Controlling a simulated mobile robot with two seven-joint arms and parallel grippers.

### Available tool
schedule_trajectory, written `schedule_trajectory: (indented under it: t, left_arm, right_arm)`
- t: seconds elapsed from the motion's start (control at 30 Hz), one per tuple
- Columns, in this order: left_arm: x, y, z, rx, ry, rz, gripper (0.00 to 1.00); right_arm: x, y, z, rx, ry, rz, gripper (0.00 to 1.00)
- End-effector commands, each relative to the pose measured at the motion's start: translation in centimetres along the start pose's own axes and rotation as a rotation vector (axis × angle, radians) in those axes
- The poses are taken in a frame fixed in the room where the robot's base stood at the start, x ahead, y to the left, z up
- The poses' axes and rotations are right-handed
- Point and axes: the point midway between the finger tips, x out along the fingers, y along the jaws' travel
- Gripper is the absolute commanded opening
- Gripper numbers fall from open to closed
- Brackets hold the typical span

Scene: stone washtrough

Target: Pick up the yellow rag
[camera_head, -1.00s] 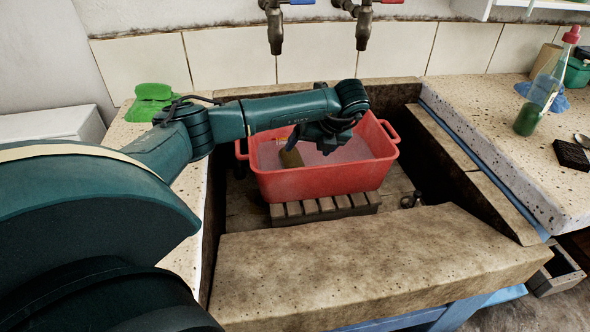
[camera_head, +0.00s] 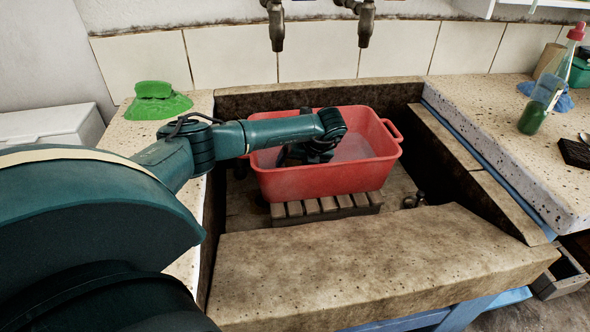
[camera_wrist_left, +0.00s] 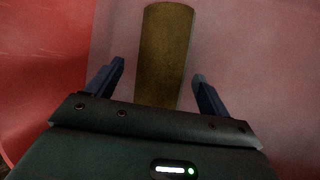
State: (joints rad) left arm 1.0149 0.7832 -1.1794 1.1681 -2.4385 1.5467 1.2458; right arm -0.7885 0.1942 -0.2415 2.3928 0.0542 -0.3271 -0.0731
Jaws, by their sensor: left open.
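In the left wrist view a dull olive-yellow strip (camera_wrist_left: 163,50), which looks like the yellow rag, lies inside the red tub (camera_head: 325,182). Its far end shows and its near end is hidden behind my gripper body. My left gripper (camera_wrist_left: 158,74) is open, with one finger on each side of the strip and a gap to it on both sides. In the head view my left gripper (camera_head: 300,155) reaches down into the tub. The strip is hidden there behind the gripper and wrist.
The tub stands on a slatted wooden rack (camera_head: 325,205) in the stone trough (camera_head: 380,265). Two taps (camera_head: 366,25) hang above it. A bottle (camera_head: 540,98) stands on the right counter.

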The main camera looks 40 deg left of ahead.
Motion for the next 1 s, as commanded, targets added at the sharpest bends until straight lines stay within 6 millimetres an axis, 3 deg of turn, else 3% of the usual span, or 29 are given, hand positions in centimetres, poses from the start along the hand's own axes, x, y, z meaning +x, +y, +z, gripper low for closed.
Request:
schedule_trajectory:
  t: [0.07,0.7,1.0]
  left_arm:
    - [-0.03,-0.02,-0.02,0.000,0.000,0.000,0.80]
    - [-0.07,-0.02,-0.01,0.000,0.000,0.000,0.27]
    - [-0.61,0.16,0.30,-0.001,-0.001,-0.001,0.27]
  right_arm:
    - [0.06,0.03,-0.13,-0.001,0.003,0.000,0.75]
    - [0.03,0.21,-0.20,-0.003,0.005,0.004,0.75]
    - [-0.22,0.15,-0.08,0.001,-0.002,0.004,0.75]
